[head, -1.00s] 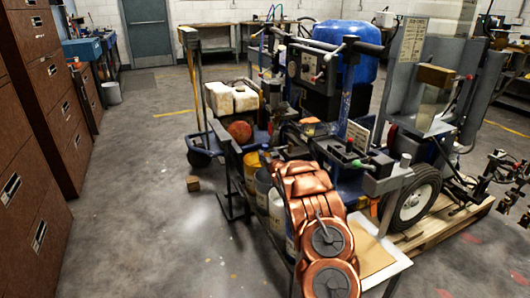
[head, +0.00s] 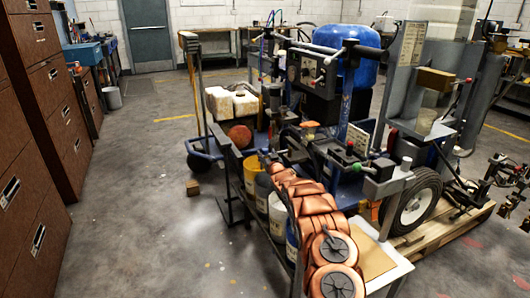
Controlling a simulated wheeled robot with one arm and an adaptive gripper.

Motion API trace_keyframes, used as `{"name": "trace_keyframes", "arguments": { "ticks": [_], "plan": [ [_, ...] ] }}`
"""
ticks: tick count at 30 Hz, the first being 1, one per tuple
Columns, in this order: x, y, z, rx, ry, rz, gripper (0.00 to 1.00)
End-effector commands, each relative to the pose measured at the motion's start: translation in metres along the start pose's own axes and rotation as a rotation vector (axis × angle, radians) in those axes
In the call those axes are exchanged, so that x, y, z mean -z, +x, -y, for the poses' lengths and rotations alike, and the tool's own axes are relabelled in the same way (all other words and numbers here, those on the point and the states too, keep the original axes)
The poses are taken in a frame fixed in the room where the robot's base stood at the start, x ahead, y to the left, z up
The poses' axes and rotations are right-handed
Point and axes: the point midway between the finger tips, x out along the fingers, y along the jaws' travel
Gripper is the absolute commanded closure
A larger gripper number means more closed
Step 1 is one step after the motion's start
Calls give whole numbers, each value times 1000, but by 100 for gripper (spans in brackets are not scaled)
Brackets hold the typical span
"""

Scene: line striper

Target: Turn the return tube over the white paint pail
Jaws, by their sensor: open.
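My copper-coloured arm reaches from the bottom middle toward the line striper (head: 352,115). My dark gripper (head: 290,148) is at its far end, in front of the striper and above the row of pails. It is open, and its fingertips are hard to pick out against the dark machine parts. A white pail (head: 277,214) stands low on the rack, partly hidden by my arm. Another pale pail (head: 292,240) stands nearer, and a yellow one (head: 252,173) farther back. I cannot pick out the return tube among the dark parts.
A lever with a green tip (head: 360,166) and the striper's wheel (head: 416,203) are right of my arm. A hand truck (head: 201,120) and a small wooden block (head: 192,187) are to the left. Brown cabinets (head: 35,120) line the left side.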

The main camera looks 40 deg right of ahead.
Motion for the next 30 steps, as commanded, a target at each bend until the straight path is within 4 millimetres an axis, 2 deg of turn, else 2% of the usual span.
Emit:
{"name": "trace_keyframes", "arguments": {
  "ticks": [15, 30],
  "plan": [
    [1, 26, 1, 3, 3, -2, 42],
    [0, 34, -1, -3, 0, 2, 42]
  ]
}}
